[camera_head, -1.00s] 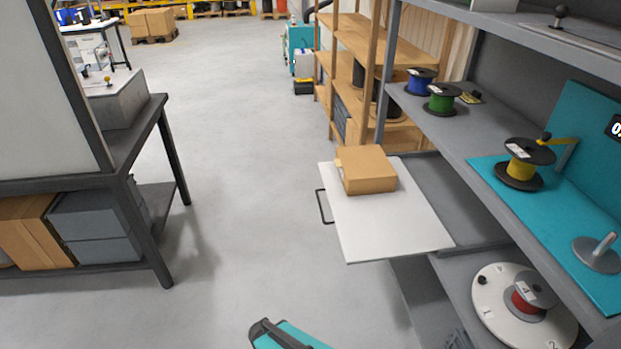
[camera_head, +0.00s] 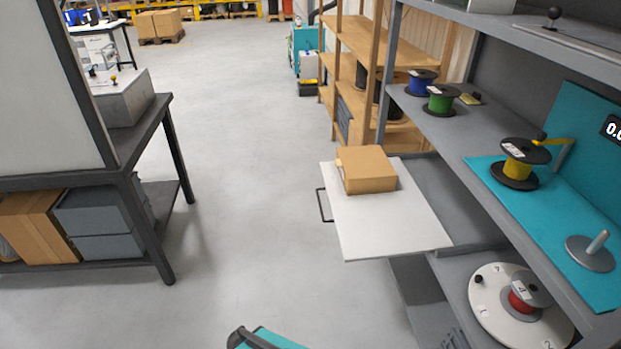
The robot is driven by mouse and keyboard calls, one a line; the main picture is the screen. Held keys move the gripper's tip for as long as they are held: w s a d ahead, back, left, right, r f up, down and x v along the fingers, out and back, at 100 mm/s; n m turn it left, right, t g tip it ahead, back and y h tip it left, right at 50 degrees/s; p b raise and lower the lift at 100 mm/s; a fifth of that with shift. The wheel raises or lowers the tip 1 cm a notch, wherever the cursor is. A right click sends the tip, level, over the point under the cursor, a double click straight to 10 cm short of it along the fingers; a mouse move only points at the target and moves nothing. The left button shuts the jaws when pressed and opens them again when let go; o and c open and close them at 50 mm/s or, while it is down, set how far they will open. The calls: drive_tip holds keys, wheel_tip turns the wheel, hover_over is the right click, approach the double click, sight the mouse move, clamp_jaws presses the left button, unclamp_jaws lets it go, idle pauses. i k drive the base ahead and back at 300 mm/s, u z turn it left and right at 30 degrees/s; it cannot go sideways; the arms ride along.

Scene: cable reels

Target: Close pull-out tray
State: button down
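The white pull-out tray (camera_head: 388,228) sticks out to the left from the grey shelving unit on the right. A dark handle (camera_head: 323,205) is on its left edge. A brown cardboard box (camera_head: 367,171) sits on the tray near its far end. At the bottom edge, a teal and dark part (camera_head: 262,340), probably of my own arm, shows. My gripper's fingers are not in view.
The grey shelf (camera_head: 450,134) holds blue, green and yellow cable reels. A white turntable (camera_head: 488,306) with a red reel sits on the level below. A dark workbench (camera_head: 142,152) stands at left. The grey floor (camera_head: 245,200) between them is clear.

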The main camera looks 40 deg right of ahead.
sight(401, 223)
drive_tip(key=z, duration=0.05)
drive_tip(key=i, duration=1)
drive_tip(key=u, duration=0.05)
